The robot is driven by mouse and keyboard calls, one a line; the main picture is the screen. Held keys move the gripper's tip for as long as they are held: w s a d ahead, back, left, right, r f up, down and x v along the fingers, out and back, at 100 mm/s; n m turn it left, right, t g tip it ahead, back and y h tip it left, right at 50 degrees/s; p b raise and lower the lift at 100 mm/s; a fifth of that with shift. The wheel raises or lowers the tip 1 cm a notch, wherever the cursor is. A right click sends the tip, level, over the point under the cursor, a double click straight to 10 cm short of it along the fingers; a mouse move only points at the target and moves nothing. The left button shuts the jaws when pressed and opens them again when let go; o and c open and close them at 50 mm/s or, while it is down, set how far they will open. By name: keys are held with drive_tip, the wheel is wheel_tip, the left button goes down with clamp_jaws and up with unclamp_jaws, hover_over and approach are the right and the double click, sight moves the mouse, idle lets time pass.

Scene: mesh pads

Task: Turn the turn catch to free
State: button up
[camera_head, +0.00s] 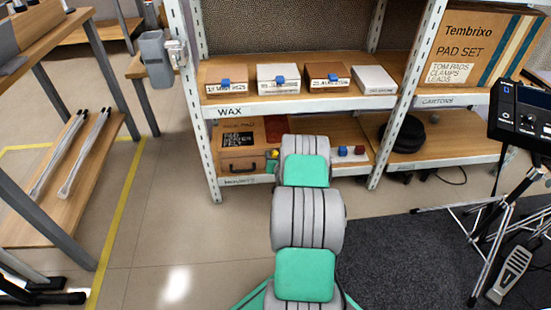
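I cannot pick out the turn catch for certain. A grey box-like fitting (156,59) hangs at the left upright of the shelf, with a paler metal piece (177,53) on its right side against the post. I cannot tell whether that piece is the catch or how it is turned. My grey and green arm reaches from the bottom centre towards the lower shelf. Its far end is hidden behind its own links, so my gripper and its fingers do not show.
The upper shelf (240,107) holds several small labelled boxes (279,79) and a large carton (468,50). On the lower shelf are a wooden case (240,148), small coloured blocks (351,151) and black coiled items (406,133). A bench (85,135) stands left, an electronic drum stand (497,190) right.

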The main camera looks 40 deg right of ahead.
clamp_jaws()
idle(0.3)
idle(0.4)
drive_tip(key=n, duration=0.1)
drive_tip(key=n+h+b, duration=0.1)
drive_tip(key=n+g+h, duration=0.1)
drive_tip(key=shift+w+a+f+b, duration=0.1)
drive_tip(key=shift+w+a+b, duration=0.1)
drive_tip(key=shift+a+b, duration=0.1)
drive_tip(key=shift+w+a+f+n+g+h+b, duration=0.1)
drive_tip(key=shift+n+g+h+b, duration=0.15)
drive_tip(key=shift+n+h, duration=1.05)
drive_tip(key=shift+s+f+n+g+h+b, duration=0.15)
drive_tip(key=shift+n+h+b, duration=0.25)
drive_tip(key=shift+n, duration=1.55)
drive_tip(key=shift+w+a+r+n+g+h+b, duration=0.1)
drive_tip(key=shift+w+n+g+h+b, duration=0.1)
drive_tip(key=shift+n+h, duration=1.15)
drive_tip(key=shift+d+n, duration=0.1)
drive_tip(key=shift+n, duration=0.4)
drive_tip(key=shift+o, duration=0.2)
unclamp_jaws()
drive_tip(key=shift+f, duration=0.1)
drive_tip(key=shift+y, duration=0.25)
